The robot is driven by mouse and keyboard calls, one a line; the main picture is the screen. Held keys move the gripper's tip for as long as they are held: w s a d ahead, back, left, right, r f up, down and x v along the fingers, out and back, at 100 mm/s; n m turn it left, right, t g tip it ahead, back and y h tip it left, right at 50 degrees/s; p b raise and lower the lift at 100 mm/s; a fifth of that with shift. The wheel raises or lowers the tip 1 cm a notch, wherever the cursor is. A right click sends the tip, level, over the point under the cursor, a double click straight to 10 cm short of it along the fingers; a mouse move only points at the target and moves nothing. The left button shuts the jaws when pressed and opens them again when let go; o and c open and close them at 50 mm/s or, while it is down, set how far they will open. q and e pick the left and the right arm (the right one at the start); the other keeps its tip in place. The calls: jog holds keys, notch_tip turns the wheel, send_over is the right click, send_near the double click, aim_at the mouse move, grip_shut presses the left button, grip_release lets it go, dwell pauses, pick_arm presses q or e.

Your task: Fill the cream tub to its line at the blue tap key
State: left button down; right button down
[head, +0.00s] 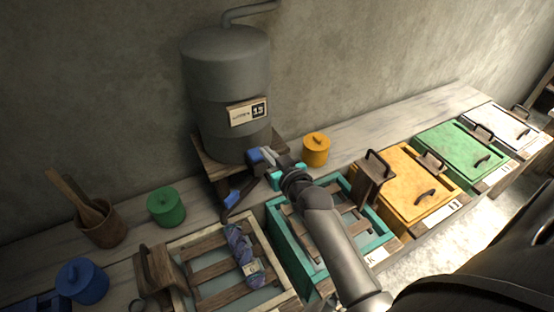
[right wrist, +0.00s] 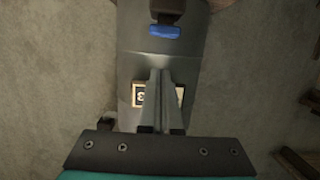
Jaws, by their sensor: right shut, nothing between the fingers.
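The blue tap key (head: 256,156) shows at the foot of the grey tank (head: 225,75), just beyond my right gripper's tips; a blue key also shows near the top of the right wrist view (right wrist: 165,32). My right gripper (head: 267,154) is shut and empty, close to the key; I cannot tell whether it touches. The shut fingers also show in the right wrist view (right wrist: 160,80). The cream tub (head: 269,243), with a pale rim, stands at the lower left. Wooden slats and a blue-purple skein (head: 240,250) lie across it; its line cannot be made out. My left gripper is not in view.
A second blue piece (head: 231,198) shows below the tank's wooden stand. A teal tub (head: 287,247) lies under my right arm. Yellow (head: 402,182), green (head: 455,140) and white lidded boxes stand to the right. Green (head: 166,207), orange (head: 316,149) and blue (head: 81,281) jars stand about.

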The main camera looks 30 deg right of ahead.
jog(key=shift+v, duration=2.55)
jog(key=shift+r, duration=0.15)
